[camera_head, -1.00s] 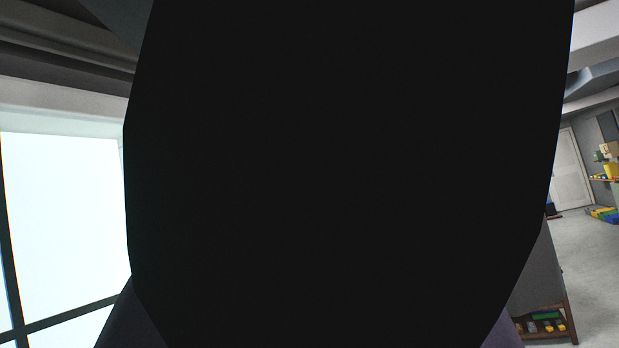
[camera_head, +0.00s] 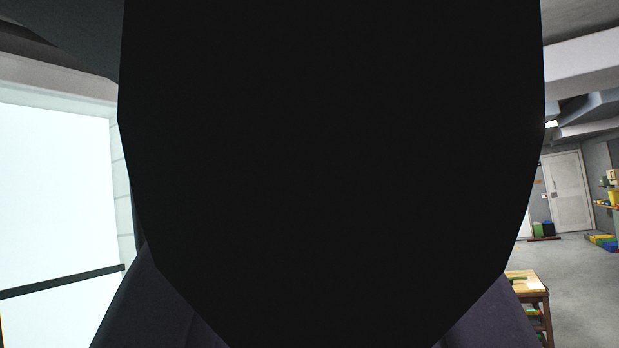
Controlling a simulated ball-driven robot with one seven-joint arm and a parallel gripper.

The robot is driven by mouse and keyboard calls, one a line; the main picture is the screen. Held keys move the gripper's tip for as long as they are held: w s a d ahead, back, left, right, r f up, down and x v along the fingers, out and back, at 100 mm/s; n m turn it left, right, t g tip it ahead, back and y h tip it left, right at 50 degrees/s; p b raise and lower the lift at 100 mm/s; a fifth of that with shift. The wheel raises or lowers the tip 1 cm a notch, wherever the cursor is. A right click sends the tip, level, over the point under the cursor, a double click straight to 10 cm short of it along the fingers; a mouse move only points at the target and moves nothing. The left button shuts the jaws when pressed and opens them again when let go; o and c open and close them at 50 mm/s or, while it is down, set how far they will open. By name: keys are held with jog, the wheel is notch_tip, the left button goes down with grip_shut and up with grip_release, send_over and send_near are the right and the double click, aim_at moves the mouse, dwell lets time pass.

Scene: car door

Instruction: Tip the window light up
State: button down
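A bright window (camera_head: 55,195) shows at the left edge, with a dark bar (camera_head: 60,281) across its lower part. Its pale side reveal (camera_head: 122,190) borders it on the right. I cannot tell whether the pane is tipped or flat, and no handle shows. A large black shape, apparently part of my own body, fills the middle and hides most of the scene. My gripper's fingers do not show, so their place relative to the window cannot be told.
At the right, a wooden bench (camera_head: 526,283) stands on the grey floor (camera_head: 585,290). Farther back are a pale door (camera_head: 567,190), coloured bins (camera_head: 543,229) and yellow items on a shelf (camera_head: 613,198). Floor between bench and door looks clear.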

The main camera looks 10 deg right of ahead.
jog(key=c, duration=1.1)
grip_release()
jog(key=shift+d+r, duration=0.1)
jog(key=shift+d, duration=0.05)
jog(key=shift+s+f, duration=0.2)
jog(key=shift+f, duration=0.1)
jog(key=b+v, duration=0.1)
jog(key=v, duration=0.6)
jog(key=shift+b, duration=0.35)
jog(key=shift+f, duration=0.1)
